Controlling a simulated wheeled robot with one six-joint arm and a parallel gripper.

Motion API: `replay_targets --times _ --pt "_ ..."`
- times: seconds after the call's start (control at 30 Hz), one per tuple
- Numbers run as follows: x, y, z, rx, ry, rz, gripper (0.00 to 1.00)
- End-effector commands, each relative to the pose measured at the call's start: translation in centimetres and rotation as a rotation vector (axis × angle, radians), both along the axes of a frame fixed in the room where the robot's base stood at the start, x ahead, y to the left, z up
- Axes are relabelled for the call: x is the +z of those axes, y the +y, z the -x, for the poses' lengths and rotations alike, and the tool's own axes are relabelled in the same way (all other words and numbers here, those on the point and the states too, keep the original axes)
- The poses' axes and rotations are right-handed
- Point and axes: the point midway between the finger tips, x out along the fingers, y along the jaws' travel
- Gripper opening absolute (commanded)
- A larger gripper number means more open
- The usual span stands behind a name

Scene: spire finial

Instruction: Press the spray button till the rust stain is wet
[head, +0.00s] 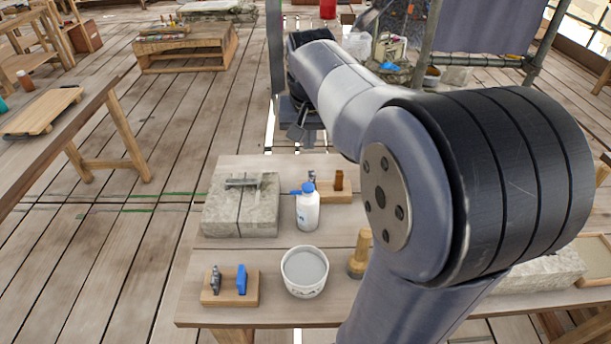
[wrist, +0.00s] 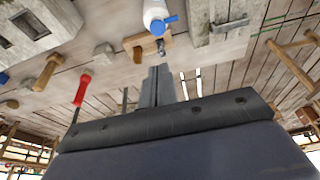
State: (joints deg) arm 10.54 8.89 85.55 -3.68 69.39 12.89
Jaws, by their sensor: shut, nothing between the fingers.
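The white spray bottle (head: 307,213) with a blue spray head (head: 307,188) stands upright on the workbench, right of the pale stone block (head: 241,205). A grey metal bar lies on the block's top. I cannot make out a rust stain. My gripper (head: 298,132) is beyond the bench's far edge, apart from the bottle. In the wrist view the shut, empty fingers (wrist: 159,72) point toward the bottle (wrist: 154,12) and its blue head (wrist: 158,27), with a gap between. The stone block (wrist: 222,38) is at the upper right there.
A white bowl (head: 305,272), a wooden holder (head: 231,287) with a blue piece, a wooden-handled tool (head: 359,254) and another wooden holder (head: 338,193) crowd the bench (head: 200,309). My arm hides its right part. Floor beyond the bench is mostly clear.

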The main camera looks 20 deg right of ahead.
Motion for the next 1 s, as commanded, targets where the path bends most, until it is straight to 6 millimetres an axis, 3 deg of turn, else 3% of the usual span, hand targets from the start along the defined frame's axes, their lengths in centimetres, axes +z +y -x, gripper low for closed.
replay_targets --times 0.17,0.7,1.0 --pt "-1.6 -0.2 -0.4 -0.001 0.004 -0.001 0.0" --pt "-11.8 -1.1 -2.5 -0.001 0.006 -0.002 0.0" --pt "-13.6 -1.1 -2.6 -0.001 0.001 -0.001 0.0"
